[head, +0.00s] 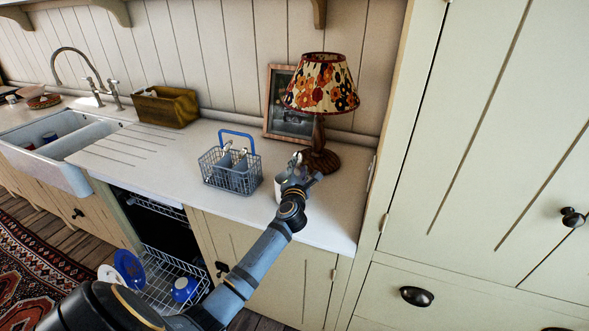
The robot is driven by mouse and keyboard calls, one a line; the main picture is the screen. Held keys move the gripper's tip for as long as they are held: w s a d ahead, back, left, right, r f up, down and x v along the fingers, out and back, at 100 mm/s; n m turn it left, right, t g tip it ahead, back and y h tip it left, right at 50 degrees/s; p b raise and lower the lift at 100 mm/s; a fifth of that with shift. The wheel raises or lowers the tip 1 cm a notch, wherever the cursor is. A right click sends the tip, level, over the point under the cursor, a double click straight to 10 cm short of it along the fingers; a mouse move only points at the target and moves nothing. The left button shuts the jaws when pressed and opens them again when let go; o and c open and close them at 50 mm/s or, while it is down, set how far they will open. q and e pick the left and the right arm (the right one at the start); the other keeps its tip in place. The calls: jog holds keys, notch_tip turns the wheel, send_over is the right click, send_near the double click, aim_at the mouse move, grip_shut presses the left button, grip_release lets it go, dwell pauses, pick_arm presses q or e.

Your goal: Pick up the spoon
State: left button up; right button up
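My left gripper (300,175) is above the right part of the worktop (330,225), in front of the lamp's base. It is small and seen from behind, so I cannot tell whether its fingers are open or shut. A white cup-like holder (281,187) stands right beside it, partly hidden by my gripper and wrist. A slim metallic utensil end (297,158) shows just above the gripper; I cannot tell whether it is the spoon. A grey wire cutlery basket (232,180) with a blue handle stands to the left and holds a few utensils. My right gripper is not in view.
A table lamp (320,85) with a floral shade and a picture frame (278,90) stand close behind my gripper. A wooden box (165,106) and a sink (55,165) are at left. The open dishwasher rack (160,285) is below. A tall cupboard (480,130) bounds the right.

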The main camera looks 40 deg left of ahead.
pick_arm(q)
jog(key=shift+w+a, duration=0.15)
jog(key=shift+w, duration=0.05)
jog(key=shift+s, duration=0.1)
jog(key=shift+r, duration=0.1)
jog(key=shift+c, duration=1.3)
grip_shut()
